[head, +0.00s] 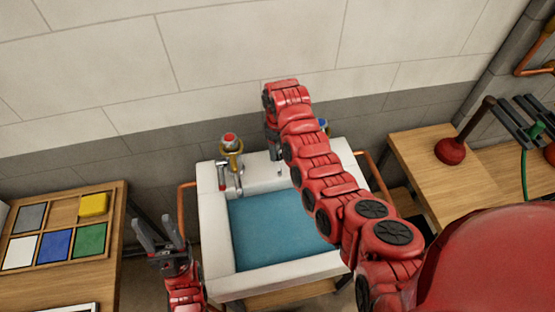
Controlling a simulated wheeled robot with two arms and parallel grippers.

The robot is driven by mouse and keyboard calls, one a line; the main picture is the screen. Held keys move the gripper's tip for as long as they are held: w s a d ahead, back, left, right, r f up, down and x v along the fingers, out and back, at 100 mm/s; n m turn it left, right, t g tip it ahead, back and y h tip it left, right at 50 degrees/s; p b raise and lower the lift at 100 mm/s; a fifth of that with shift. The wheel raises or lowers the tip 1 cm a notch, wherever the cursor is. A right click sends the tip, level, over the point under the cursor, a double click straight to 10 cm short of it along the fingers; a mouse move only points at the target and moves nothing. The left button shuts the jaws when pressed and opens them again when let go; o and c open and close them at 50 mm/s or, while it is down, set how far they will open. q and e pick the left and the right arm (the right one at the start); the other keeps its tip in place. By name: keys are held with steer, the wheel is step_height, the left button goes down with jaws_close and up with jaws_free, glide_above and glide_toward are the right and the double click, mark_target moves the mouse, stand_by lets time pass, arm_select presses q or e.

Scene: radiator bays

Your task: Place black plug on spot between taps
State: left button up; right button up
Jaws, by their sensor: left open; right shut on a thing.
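A white sink (213,235) holds blue water (270,230). On its back ledge stands the left tap (231,150), brass with a red top. The right tap (323,125) shows only its blue top; my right arm hides the rest. My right arm reaches across the sink to the back ledge. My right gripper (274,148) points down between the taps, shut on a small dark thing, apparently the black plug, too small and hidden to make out. I cannot tell whether it touches the ledge. My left gripper (159,236) is open and empty, left of the sink.
A wooden table (115,225) at left bears a tray of coloured tiles, with a yellow block (94,204) on top. A bench (420,170) at right bears a red plunger (450,151). Copper pipes flank the sink. A tiled wall rises close behind the ledge.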

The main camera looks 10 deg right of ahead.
mark_target(278, 154)
steer(key=shift+w+b, duration=0.4)
steer(key=shift+w, duration=0.1)
step_height(278, 154, down, 3)
steer(key=shift+s+r+b, duration=0.1)
steer(key=shift+s+b, duration=0.05)
steer(key=shift+b, duration=0.4)
steer(key=shift+f, duration=0.45)
steer(key=shift+w, duration=0.2)
steer(key=shift+s, duration=0.1)
steer(key=o, duration=1.4)
steer(key=shift+f, duration=0.1)
steer(key=shift+c, duration=0.2)
